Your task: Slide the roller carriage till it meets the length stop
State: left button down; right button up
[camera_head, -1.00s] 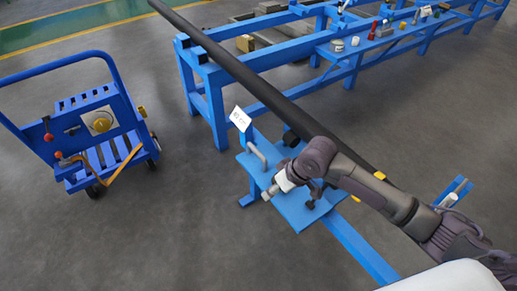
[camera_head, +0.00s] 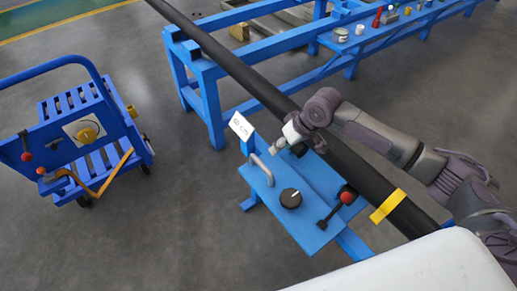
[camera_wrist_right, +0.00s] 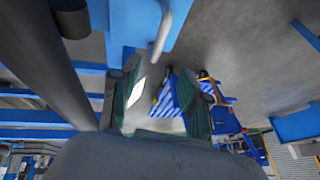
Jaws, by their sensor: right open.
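The roller carriage seems to be the blue plate (camera_head: 315,232) beside the long dark pipe (camera_head: 232,66). It bears a grey bar handle (camera_head: 263,170), a black dial (camera_head: 291,198), a red-knobbed lever (camera_head: 347,198) and an upright white card (camera_head: 241,126). My right gripper (camera_head: 276,149) is over the plate's far end, near the card and handle. In the wrist view its two fingers (camera_wrist_right: 160,105) are apart with nothing gripped; the handle (camera_wrist_right: 162,28) shows beyond them. I cannot pick out the length stop for certain. My left gripper is out of view.
A blue trolley (camera_head: 82,110) with a yellow knob stands at the left. A blue frame (camera_head: 208,100) stands under the pipe, with small items on a shelf (camera_head: 390,32) at the back right. Grey floor is clear between trolley and plate.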

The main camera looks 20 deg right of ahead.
send_near(262, 163)
notch_tip(262, 163, down, 2)
jog(key=x, duration=0.2)
jog(key=b+x, duration=0.1)
jog(key=x, duration=0.4)
jog(key=shift+w+a+r+b, duration=0.15)
jog(key=shift+w+a+b, duration=0.1)
jog(key=shift+a+b, duration=0.05)
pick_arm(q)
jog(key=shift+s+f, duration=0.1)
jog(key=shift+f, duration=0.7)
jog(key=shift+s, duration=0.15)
pick_arm(e)
jog(key=shift+c, duration=0.9)
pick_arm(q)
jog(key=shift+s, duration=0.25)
pick_arm(e)
grip_shut()
